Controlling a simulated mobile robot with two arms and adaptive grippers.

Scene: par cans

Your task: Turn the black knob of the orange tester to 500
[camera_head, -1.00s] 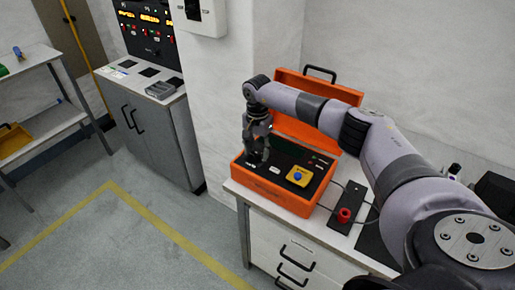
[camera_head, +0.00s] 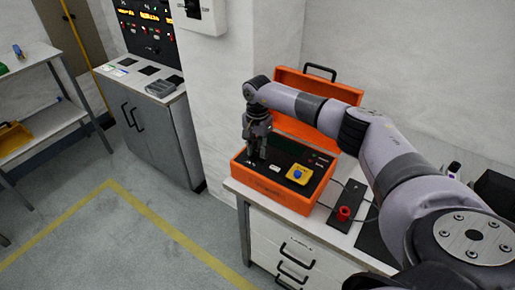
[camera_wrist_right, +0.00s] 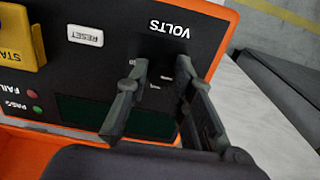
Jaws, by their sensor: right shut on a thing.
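The orange tester (camera_head: 275,194) stands on the white bench with its lid open at the back. Its black panel (camera_wrist_right: 110,60) fills much of the right wrist view, with VOLTS lettering upside down. My right gripper (camera_head: 257,152) reaches down onto the left part of this panel. In the right wrist view its two fingers (camera_wrist_right: 161,72) are closed in at the dial area below the VOLTS lettering, shut on the black knob. The knob is hard to make out between the dark fingers, and its pointer setting cannot be read. My left gripper is not in view.
A yellow start housing with a blue button (camera_head: 298,174) and a white reset button (camera_wrist_right: 85,35) sit beside the gripper on the panel. A red button (camera_head: 343,213) stands on a black plate right of the tester. A grey cabinet (camera_head: 160,140) stands left.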

